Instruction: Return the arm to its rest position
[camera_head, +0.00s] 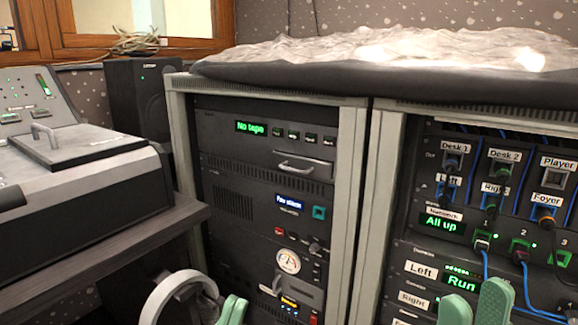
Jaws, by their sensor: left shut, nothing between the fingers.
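My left gripper (232,311) is low in the view, in front of the lower left rack. Its green fingertips are close together, shut with nothing between them. A pale ring-shaped part of my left arm (165,297) shows beside it. My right gripper (474,306) shows at the bottom edge at the right, in front of the right rack. Its two green fingertips stand side by side at different heights.
The left rack (182,140) carries a "No tape" display (252,128) and a round gauge (288,261). The right rack (372,200) has labelled sockets and blue cables (527,285). A console (75,200) on a desk (105,255) is at the left. A black speaker (143,95) stands behind.

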